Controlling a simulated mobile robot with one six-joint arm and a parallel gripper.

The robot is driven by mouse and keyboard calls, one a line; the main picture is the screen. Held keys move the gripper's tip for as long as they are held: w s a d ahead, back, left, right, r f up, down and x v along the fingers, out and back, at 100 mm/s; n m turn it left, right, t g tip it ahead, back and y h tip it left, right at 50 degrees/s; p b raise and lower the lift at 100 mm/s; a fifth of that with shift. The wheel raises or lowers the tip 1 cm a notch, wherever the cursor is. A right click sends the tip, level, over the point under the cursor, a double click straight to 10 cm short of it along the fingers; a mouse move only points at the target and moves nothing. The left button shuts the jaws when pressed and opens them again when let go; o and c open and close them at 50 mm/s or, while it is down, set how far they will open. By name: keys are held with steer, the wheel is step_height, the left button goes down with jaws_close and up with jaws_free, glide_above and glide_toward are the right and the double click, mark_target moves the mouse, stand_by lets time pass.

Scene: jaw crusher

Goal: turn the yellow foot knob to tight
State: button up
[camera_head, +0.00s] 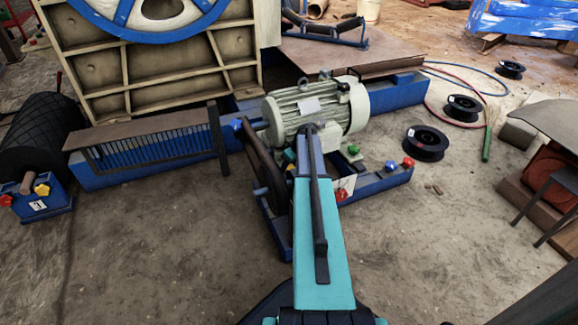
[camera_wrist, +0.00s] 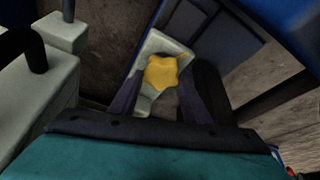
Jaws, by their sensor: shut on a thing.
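The yellow foot knob (camera_wrist: 166,73) has a lobed, star-like shape and sits on a pale grey foot in the wrist view. My gripper (camera_wrist: 163,86) reaches it with one dark finger on each side, shut on the knob. The exact contact at the fingertips is dark and hard to see.
Black reels (camera_head: 426,143) lie on the floor at right.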

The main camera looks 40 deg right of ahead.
steer(key=shift+r, duration=0.1)
steer(key=shift+r+m+h+p, duration=0.1)
steer(key=shift+m+h+p, duration=0.2)
steer(key=shift+m+p, duration=0.45)
steer(key=shift+m+h+p, duration=0.3)
steer(key=shift+m+p, duration=0.45)
steer(key=shift+p, duration=0.3)
steer(key=shift+f, duration=0.2)
steer(key=o, duration=1)
steer(key=shift+o, duration=0.2)
steer(key=p+v, duration=0.4)
steer(key=v, duration=1)
steer(key=shift+p, duration=0.35)
